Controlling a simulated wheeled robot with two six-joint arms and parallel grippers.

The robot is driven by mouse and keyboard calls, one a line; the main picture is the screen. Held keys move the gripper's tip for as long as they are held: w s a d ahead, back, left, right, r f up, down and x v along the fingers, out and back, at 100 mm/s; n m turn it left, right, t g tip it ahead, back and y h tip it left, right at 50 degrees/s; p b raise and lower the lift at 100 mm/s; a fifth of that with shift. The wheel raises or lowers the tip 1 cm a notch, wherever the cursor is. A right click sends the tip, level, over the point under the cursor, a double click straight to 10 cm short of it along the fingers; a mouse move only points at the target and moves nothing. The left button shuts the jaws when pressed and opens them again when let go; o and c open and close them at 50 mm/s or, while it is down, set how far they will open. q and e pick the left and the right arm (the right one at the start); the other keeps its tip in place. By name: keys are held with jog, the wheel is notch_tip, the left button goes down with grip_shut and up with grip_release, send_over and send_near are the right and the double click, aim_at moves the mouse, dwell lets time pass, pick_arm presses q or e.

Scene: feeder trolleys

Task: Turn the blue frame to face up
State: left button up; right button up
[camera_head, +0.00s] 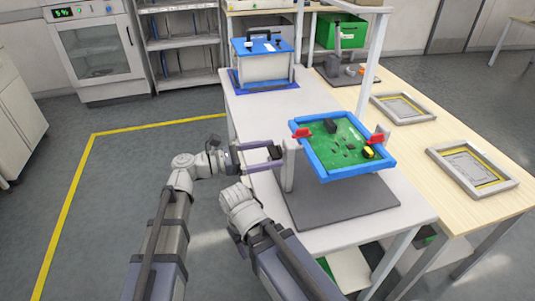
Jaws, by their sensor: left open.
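The blue frame (352,172) holds a green circuit board (338,147) with several dark parts and a yellow one. It is mounted tilted between two grey posts (290,165) on a dark grey base plate (335,208). Red clips (302,133) sit at its left and right sides. The green face shows toward me. My left gripper (275,154) is open and empty, just left of the left post, its fingers pointing at the frame side. It looks apart from the frame. My right arm is in view at lower middle, but its gripper fingers are not visible.
The stand is on a white table (250,98). A blue-lidded box (263,66) stands at its far end. A wooden table (420,140) on the right holds two grey trays (470,168) with yellow-edged inserts. A green crate (340,30) is behind. The floor at left is clear.

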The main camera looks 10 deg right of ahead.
pick_arm(q)
jog(key=a, duration=0.7)
jog(key=shift+s+a, duration=0.15)
jog(key=shift+a, duration=0.25)
